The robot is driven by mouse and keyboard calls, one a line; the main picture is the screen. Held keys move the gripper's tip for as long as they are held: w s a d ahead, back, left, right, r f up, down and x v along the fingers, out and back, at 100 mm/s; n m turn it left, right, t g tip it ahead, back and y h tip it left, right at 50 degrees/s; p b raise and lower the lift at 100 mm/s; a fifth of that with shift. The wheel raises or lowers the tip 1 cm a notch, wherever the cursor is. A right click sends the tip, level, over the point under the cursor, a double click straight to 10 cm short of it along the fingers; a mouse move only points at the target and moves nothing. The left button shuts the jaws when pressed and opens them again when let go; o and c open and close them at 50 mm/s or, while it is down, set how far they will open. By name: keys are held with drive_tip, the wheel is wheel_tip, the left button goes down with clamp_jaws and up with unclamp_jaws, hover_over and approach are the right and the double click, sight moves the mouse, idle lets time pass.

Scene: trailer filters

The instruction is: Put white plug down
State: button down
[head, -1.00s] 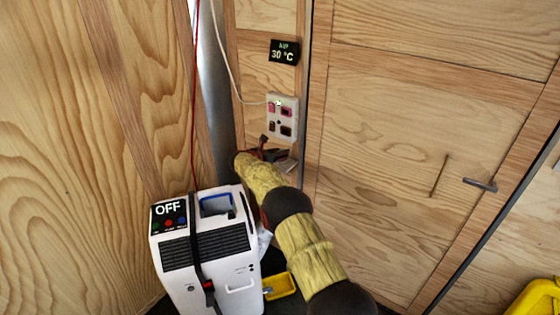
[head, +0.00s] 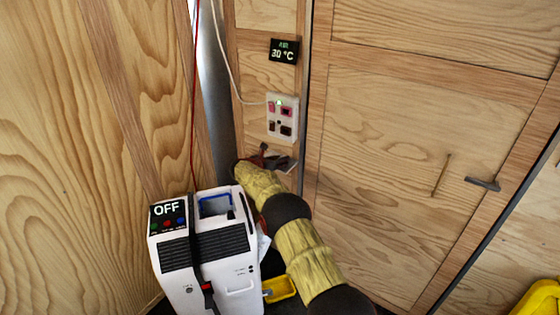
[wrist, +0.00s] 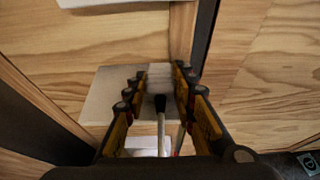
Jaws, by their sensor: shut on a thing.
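My gripper (wrist: 160,82) is shut on the white plug (wrist: 160,72). The plug shows in the wrist view as a pale block between the fingertips, with a dark end and a cord running back toward me. It is over or against a small pale shelf (wrist: 103,94) on the wooden wall; I cannot tell whether it touches. In the head view my gripper (head: 264,158) is beside the shelf (head: 286,164), below the socket panel (head: 283,117). The plug is not clear in the head view.
A white machine (head: 222,270) with an OFF display stands at lower left, beside a yellow bin (head: 280,288). A red cord (head: 195,90) and a white cable (head: 222,50) hang near the corner. A cabinet door with a dark handle (head: 483,184) is at right.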

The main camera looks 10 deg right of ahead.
drive_tip(key=c, duration=1.8)
unclamp_jaws()
drive_tip(key=shift+f, duration=0.35)
drive_tip(key=o, duration=0.3)
drive_tip(key=shift+s+f, duration=0.1)
drive_tip(key=shift+f, duration=0.1)
drive_tip(key=shift+o, duration=0.2)
drive_tip(key=shift+r, duration=0.4)
drive_tip(key=r+p+v, duration=0.1)
drive_tip(key=p+v, duration=0.2)
drive_tip(key=v, duration=0.9)
drive_tip(key=shift+p, duration=0.3)
